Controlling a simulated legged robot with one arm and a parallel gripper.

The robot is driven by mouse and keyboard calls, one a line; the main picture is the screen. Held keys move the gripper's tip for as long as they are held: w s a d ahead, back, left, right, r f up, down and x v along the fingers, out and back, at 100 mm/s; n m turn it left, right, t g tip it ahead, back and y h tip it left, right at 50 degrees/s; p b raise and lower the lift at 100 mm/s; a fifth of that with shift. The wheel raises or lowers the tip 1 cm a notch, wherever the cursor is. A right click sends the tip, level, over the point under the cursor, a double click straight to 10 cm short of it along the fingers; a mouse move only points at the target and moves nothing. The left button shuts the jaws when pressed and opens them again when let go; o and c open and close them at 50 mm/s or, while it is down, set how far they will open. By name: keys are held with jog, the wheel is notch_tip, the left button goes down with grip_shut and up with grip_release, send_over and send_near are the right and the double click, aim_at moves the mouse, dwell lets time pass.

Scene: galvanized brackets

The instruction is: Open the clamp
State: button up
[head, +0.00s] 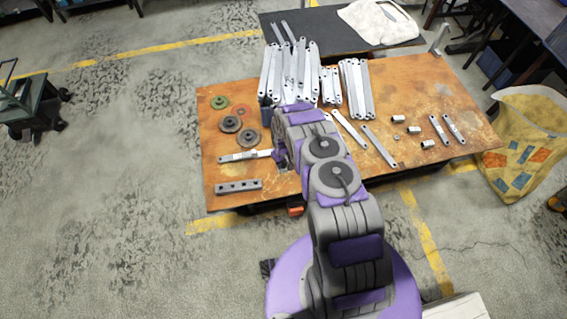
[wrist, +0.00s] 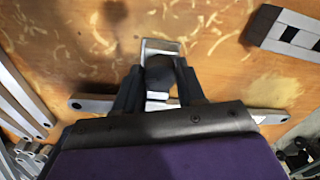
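My gripper (wrist: 160,80) points down at the table, its two dark fingers apart on either side of a clamp. The clamp (wrist: 163,45) shows in the wrist view as a bright metal loop, with a dark part and a pale block between the fingers. I cannot tell whether the fingers touch it. A flat galvanized bracket (wrist: 92,104) with a hole at its end runs crosswise beneath the fingers; its left part shows in the head view (head: 240,156). In the head view my gripper (head: 279,154) is at the table's left middle, and my arm hides the clamp.
The worn orange table (head: 400,90) holds stacked brackets (head: 290,75) at the back, loose brackets (head: 378,146) at right, round discs (head: 231,124) at left and a block with holes (head: 238,186) at front left.

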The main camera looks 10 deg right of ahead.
jog(key=c, duration=0.5)
jog(key=n, duration=0.3)
jog(key=shift+d, duration=0.1)
jog(key=n, duration=0.5)
jog(key=shift+w, duration=0.15)
jog(key=n, duration=0.4)
jog(key=shift+n, duration=0.3)
jog(key=n+b, duration=0.1)
jog(key=n, duration=0.4)
jog(key=o, duration=1)
